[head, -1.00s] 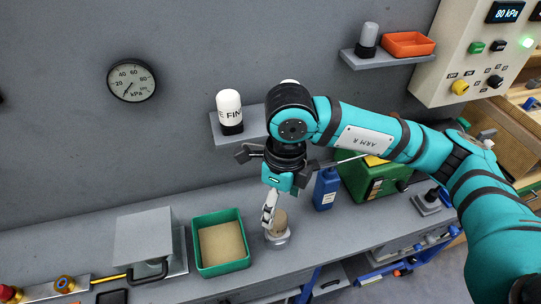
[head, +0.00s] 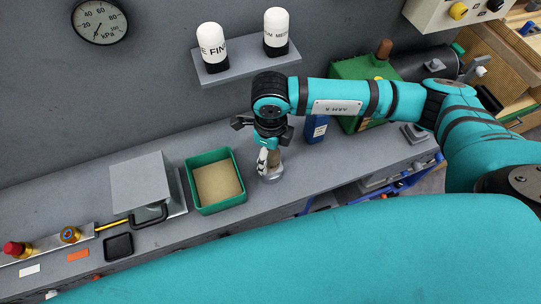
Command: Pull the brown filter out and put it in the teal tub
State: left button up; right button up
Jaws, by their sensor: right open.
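The brown filter (head: 275,157) stands in a clear round bowl (head: 271,177) on the grey bench. My right gripper (head: 265,163) points down at the filter, with one pale finger along its left side. The other finger is hard to make out, and so is any contact. The gripper is open, and its palm hides the filter's top. The teal-green tub (head: 196,207) stands just left of the bowl, with a flat tan surface inside. My left gripper is out of view.
A grey plate device (head: 140,183) with a black handle stands left of the tub. A blue bottle (head: 317,128) and a green machine (head: 345,70) stand behind to the right. A shelf (head: 246,66) with two white-capped bottles hangs above. My teal arm link covers the bottom.

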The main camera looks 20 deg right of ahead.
notch_tip(320, 180, down, 2)
jog(key=shift+f, duration=0.95)
jog(key=c, duration=1.2)
jog(key=o, duration=0.4)
jog(key=c, duration=0.6)
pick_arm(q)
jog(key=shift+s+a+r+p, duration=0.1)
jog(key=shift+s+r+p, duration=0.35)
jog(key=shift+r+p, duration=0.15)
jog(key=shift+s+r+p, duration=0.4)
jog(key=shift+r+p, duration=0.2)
pick_arm(e)
jog(key=shift+r, duration=1.95)
